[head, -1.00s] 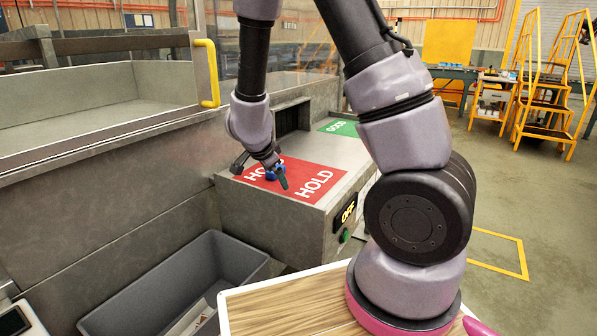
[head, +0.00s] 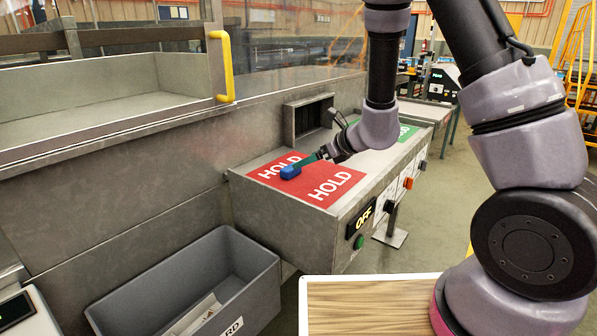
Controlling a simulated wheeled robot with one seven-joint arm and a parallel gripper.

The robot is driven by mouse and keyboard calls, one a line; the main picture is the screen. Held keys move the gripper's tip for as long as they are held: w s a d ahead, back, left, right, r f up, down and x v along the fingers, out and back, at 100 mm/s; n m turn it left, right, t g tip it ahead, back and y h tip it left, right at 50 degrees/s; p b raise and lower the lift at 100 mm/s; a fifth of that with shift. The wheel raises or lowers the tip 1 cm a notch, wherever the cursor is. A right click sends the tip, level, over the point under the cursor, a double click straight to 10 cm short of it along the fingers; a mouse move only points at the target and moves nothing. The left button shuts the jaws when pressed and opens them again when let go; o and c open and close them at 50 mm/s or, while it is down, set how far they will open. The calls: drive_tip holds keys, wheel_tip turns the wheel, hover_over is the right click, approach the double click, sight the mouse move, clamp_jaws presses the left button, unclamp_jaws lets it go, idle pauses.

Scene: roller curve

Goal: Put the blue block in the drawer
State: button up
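The blue block (head: 290,173) shows over the red HOLD panel (head: 336,184) on top of a grey metal counter, near the panel's left part. My gripper (head: 319,137) is above and to the right of the block, with its fingers spread apart. One dark finger reaches down-left to the block's edge, and the other points up-left. I cannot tell whether the near finger touches the block or only overlaps it in the picture. No drawer can be clearly made out.
A grey bin (head: 262,283) with papers in it stands below on the left. A green panel (head: 408,133) lies beyond the red one. The counter front has an OFF display (head: 364,218) and buttons. A yellow handle (head: 222,65) stands at the left. A wood-topped surface (head: 372,306) is in front.

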sight(290, 166)
drive_tip(key=x, duration=0.8)
drive_tip(key=shift+w+a+f, duration=0.2)
drive_tip(key=shift+a+f, duration=0.05)
drive_tip(key=shift+a, duration=0.05)
drive_tip(key=c, duration=1.2)
drive_tip(key=shift+r, duration=0.15)
drive_tip(key=shift+c, duration=0.3)
